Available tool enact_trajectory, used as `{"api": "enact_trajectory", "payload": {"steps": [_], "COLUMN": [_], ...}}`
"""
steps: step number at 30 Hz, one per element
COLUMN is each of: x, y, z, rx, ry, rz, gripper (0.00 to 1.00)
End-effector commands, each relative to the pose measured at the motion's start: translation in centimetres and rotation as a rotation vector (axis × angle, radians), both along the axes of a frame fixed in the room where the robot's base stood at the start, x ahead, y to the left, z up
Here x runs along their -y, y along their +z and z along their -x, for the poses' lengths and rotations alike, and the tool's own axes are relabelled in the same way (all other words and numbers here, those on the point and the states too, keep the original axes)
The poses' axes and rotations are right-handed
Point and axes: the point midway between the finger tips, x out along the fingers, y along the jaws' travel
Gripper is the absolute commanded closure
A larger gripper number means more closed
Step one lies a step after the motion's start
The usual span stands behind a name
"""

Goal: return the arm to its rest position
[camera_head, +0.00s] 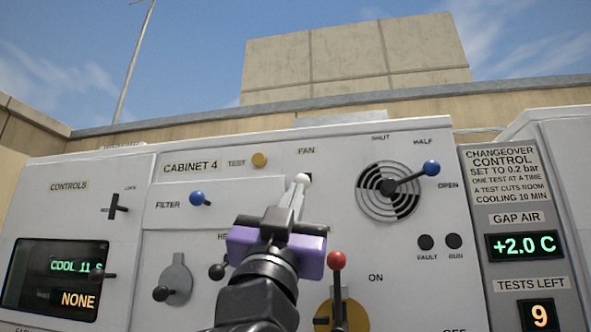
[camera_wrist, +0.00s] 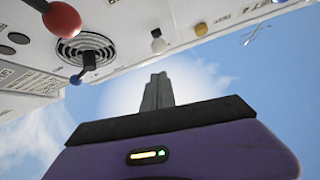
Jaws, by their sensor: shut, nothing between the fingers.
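My gripper (camera_head: 297,190) has a purple and black body with pale grey fingers. In the head view it stands in front of the white cabinet panel (camera_head: 110,190), with its fingertips pointing up and overlapping the white knob (camera_head: 303,178) under the FAN label. In the wrist view my gripper (camera_wrist: 157,80) has its fingers together and nothing between them. They show against sky, with the white knob (camera_wrist: 158,45) apart from the tips. My arm hides part of the lower middle panel.
A red-knobbed lever (camera_head: 337,260) stands close to the right of my gripper. A blue-knobbed lever (camera_head: 431,168) crosses the round vent at the right. A blue filter knob (camera_head: 197,198), a black knob (camera_head: 217,271) and a grey rotary handle (camera_head: 174,280) are to the left. Open sky lies above.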

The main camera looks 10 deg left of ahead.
Motion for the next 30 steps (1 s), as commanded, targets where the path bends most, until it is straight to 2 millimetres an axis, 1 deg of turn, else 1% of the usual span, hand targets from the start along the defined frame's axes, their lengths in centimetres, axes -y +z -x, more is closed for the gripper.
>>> {"api": "enact_trajectory", "payload": {"steps": [1,5,23,26,28,29,30], "x": [0.0,0.0,0.0,-0.3,-0.1,-0.2,-0.7], "y": [-0.5,-0.9,-0.8,-0.2,0.8,0.7,-0.2], "z": [0.1,0.2,0.3,0.9,2.3,2.9,3.4], "rx": [0.001,0.001,0.001,0.03,0.074,0.09,0.105], "ry": [-0.001,-0.002,-0.008,-0.007,0.012,0.024,0.039], "rz": [-0.001,0.0,0.007,0.028,0.026,0.03,0.044], "gripper": [1.0,1.0,1.0,1.0,1.0,1.0,1.0]}}
